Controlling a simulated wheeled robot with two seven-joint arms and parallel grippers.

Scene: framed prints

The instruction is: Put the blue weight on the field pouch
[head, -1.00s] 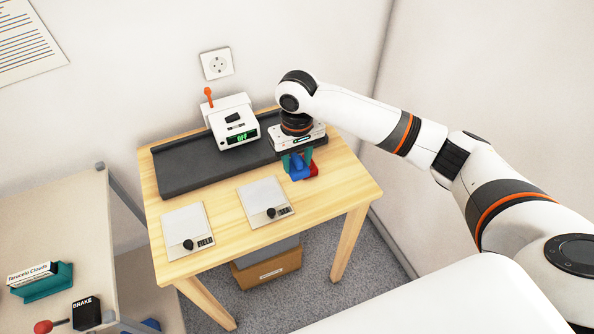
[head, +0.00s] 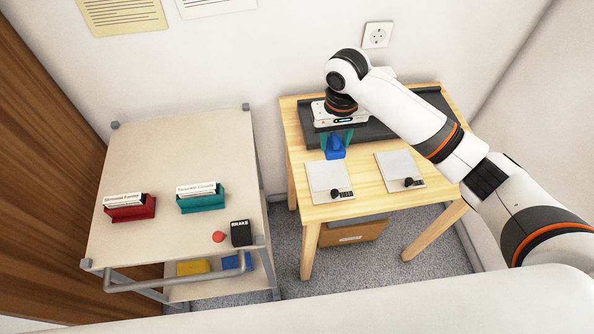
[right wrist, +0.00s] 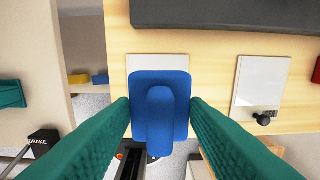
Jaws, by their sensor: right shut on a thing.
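The blue weight (head: 335,150) is between the teal fingers of my right gripper (head: 337,142), which is shut on it. In the right wrist view the blue weight (right wrist: 160,108) fills the middle, its upright grip between the fingers. The field pouch (head: 322,176) is the left of two pale flat pouches on the wooden table, with a black knob and a label reading FIELD. The weight is over or just behind the pouch's far edge. In the right wrist view only a far strip of the pouch (right wrist: 150,62) shows past the weight. My left gripper is out of view.
A second pale pouch (head: 396,168) lies to the right. A dark mat (head: 380,130) covers the table's back. A red thing (right wrist: 317,70) shows at the wrist view's right edge. A cart (head: 150,240) with red and teal card holders stands left, across a gap.

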